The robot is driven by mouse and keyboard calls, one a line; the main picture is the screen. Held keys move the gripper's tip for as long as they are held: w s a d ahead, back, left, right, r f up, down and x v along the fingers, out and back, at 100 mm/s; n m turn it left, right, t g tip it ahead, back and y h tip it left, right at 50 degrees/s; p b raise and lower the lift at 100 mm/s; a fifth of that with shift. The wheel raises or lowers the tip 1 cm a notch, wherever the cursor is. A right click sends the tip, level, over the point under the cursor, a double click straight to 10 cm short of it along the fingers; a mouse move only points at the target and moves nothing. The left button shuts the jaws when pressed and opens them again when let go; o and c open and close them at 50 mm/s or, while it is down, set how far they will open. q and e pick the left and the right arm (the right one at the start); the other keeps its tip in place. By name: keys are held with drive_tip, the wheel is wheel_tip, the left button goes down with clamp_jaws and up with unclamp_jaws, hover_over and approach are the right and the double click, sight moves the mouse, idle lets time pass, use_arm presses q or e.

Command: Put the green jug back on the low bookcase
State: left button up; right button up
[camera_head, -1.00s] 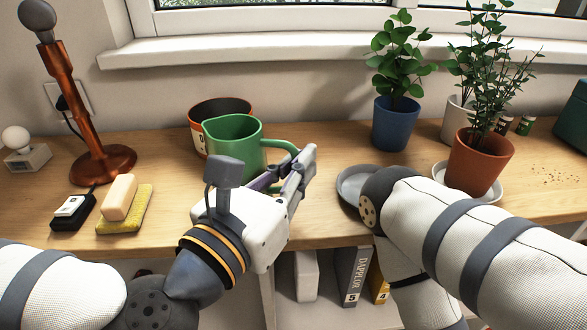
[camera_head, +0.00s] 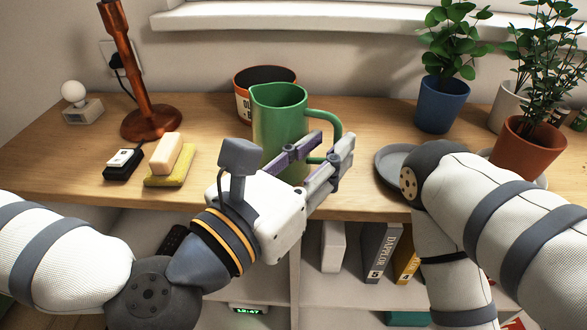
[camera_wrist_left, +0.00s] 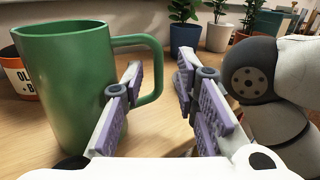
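The green jug (camera_head: 279,122) stands upright on the wooden top, its handle (camera_head: 338,130) to the right. It also shows large at the left of the left wrist view (camera_wrist_left: 62,85). My left gripper (camera_head: 330,148) is open just in front of the handle. In the left wrist view the two fingers (camera_wrist_left: 160,85) are apart, and the handle's outer side shows in the gap; I cannot tell whether it lies between the fingertips or beyond them. The wooden top (camera_head: 215,125) has shelves below, which look like a low bookcase. My right gripper is out of view.
An orange-banded pot (camera_head: 243,100) stands close behind the jug. A grey dish (camera_head: 390,168) lies right of it, beside my right arm. A copper lamp (camera_head: 138,90), soap on a sponge (camera_head: 168,160) and a black device (camera_head: 122,164) are at left. Potted plants (camera_head: 440,105) stand at right.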

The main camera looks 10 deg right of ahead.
use_arm(q)
drive_tip(key=p+v, duration=0.4)
drive_tip(key=v, duration=0.4)
drive_tip(key=s+a+f+m+g+y, duration=0.3)
drive_tip(key=s+f+m+g, duration=0.35)
drive_tip(key=f, duration=0.55)
drive_tip(key=s+a+f+m+g+y, duration=0.3)
drive_tip(key=s+f+m, duration=0.5)
drive_tip(key=s+f, duration=0.3)
drive_tip(key=s+a+f+m+g+y, duration=0.1)
drive_tip(key=s+a+f+m+y, duration=0.1)
drive_tip(key=a, duration=0.5)
drive_tip(key=s+a+f+m+g+y, duration=0.1)
drive_tip(key=s+a+f+m+y, duration=0.2)
drive_tip(key=a+m, duration=0.2)
drive_tip(key=s+a+f+m+g+y, duration=0.2)
drive_tip(key=s+a+f+m+y, duration=0.1)
drive_tip(key=a, duration=0.5)
drive_tip(key=shift+a+f+m, duration=0.3)
drive_tip(key=shift+f+m, duration=0.1)
drive_tip(key=shift+m, duration=0.35)
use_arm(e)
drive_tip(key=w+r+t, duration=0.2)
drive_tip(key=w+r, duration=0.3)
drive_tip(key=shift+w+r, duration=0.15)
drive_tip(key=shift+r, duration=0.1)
